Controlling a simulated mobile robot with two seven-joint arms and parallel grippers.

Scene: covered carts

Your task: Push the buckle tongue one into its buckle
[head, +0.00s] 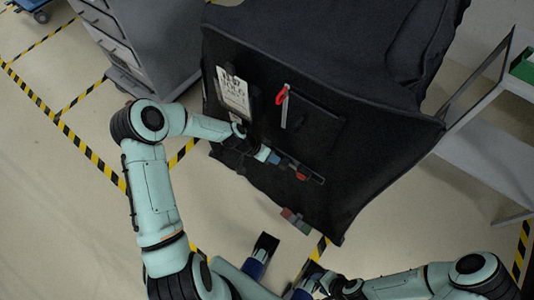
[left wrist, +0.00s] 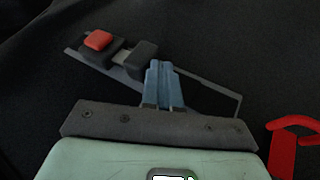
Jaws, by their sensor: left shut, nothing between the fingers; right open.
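Buckle tongue one, a dark grip (left wrist: 143,54) with a bare metal plate (left wrist: 123,57), lies in line with its buckle (left wrist: 104,44), a dark block with a red button. Some metal shows between grip and buckle; how deep the plate sits is hidden. In the head view the buckle (head: 302,174) is on the black cover's front. My left gripper (head: 272,157) is shut and empty. Its blue fingertips (left wrist: 160,65) are at the tongue grip's rear end; I cannot tell if they touch. My right gripper (head: 316,272) is low at the bottom, open, its fingers hard to make out.
The black cover (head: 370,130) drapes a cart. A red hook-shaped pull (head: 281,95) and a printed label (head: 233,92) are on it. A red and green piece (head: 295,220) is at its lower edge. A grey cabinet (head: 150,40) and a shelf cart (head: 485,150) flank it.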

